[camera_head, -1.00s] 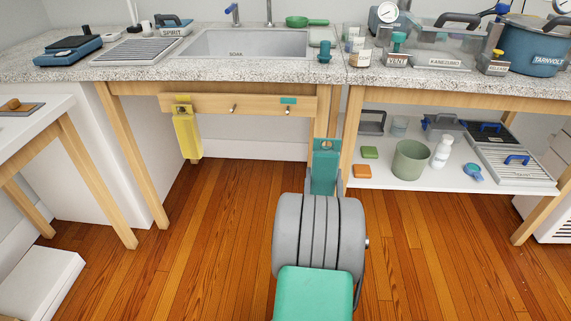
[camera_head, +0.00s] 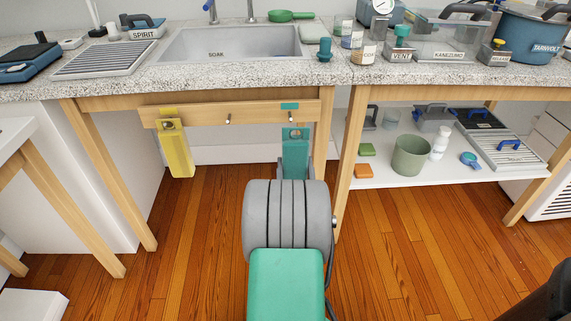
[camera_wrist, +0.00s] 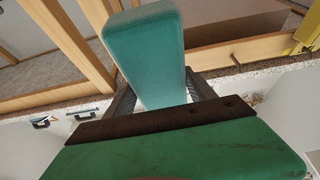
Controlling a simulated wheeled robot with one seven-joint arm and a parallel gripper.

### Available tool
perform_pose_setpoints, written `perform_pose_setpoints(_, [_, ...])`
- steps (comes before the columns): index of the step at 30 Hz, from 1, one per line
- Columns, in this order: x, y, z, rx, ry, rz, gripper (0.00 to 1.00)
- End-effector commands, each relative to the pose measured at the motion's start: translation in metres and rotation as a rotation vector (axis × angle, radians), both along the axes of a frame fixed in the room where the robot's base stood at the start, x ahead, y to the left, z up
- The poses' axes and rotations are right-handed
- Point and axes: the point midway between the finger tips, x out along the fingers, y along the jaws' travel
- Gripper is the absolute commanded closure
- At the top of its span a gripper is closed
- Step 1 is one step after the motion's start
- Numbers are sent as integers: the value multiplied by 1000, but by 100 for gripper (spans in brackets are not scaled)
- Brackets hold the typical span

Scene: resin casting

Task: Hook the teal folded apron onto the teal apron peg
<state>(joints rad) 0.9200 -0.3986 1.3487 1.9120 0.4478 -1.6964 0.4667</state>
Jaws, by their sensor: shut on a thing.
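The teal folded apron (camera_head: 295,158) is upright in the head view, its hole near the top edge, in front of the right end of the wooden rail. The teal label (camera_head: 289,105) is on the rail just above it. In the wrist view my gripper (camera_wrist: 162,92) is shut on the apron (camera_wrist: 146,50), with a finger on each side. In the head view my arm mostly hides the gripper.
A yellow apron (camera_head: 175,150) hangs at the rail's left end. A bare middle peg (camera_head: 228,119) sticks out between the aprons. A wooden bench leg (camera_head: 324,135) stands just right of the teal apron. A lower shelf (camera_head: 400,178) with containers is further right.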

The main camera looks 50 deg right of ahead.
Motion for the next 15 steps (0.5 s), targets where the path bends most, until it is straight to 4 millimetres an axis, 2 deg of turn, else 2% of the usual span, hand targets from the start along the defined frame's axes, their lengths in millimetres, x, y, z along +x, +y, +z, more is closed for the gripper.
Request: perform_pose_setpoints(15, [28, -21, -3, -1, -1, 15, 84])
